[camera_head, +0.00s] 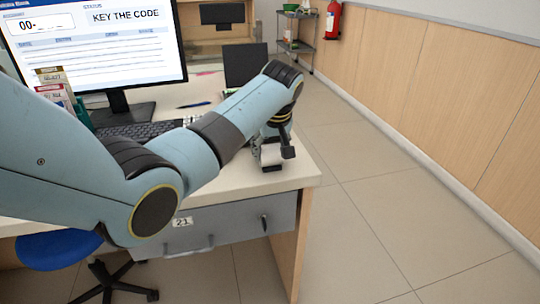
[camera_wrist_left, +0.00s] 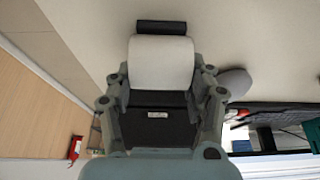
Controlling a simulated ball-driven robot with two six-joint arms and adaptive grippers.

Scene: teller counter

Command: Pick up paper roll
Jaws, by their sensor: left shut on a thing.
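The white paper roll (camera_wrist_left: 161,62) fills the space between the fingers in the left wrist view. In the head view a small pale part of the paper roll (camera_head: 270,155) shows under my left wrist. My left gripper (camera_head: 272,150) is shut on the roll, above the right front corner of the desk; its fingers (camera_wrist_left: 161,88) show on both sides of it in the wrist view. I cannot tell whether the roll touches the desktop. My right gripper is in neither view.
The cream desk (camera_head: 308,170) ends close to the gripper, with a grey drawer (camera_head: 230,222) below. A monitor (camera_head: 95,45), keyboard (camera_head: 150,130) and dark screen (camera_head: 245,64) stand behind my arm. Open floor (camera_head: 400,210) lies to the right.

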